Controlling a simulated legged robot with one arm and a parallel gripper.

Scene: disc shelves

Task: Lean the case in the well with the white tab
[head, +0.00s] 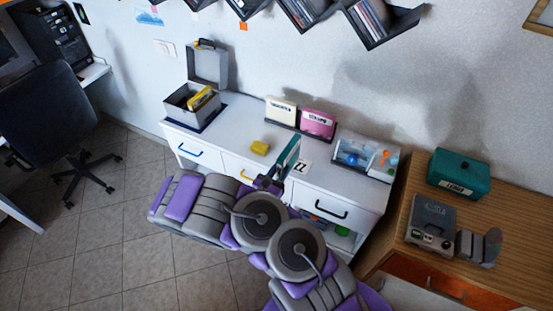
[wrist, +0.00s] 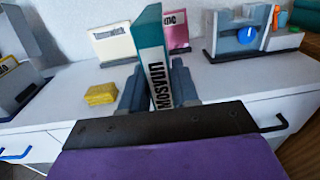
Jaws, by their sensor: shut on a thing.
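My gripper (head: 270,182) is shut on a teal case (head: 289,153) with a white spine lettered in black. In the wrist view, my gripper (wrist: 157,88) has a finger on each side of the case (wrist: 150,38), which stands upright, slightly tilted, above the white cabinet's front part. Behind it, a cream case (head: 281,110) and a pink case (head: 317,123) lean side by side in a low dark holder (head: 299,136). I cannot make out which well has a white tab.
The white cabinet (head: 235,142) has a yellow block (head: 260,147) on top. An open grey box (head: 178,103) stands at its left end, and a grey unit with a blue disc (head: 352,159) at its right. Wall shelves (head: 376,40) hang above. A wooden desk (head: 402,200) is on the right.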

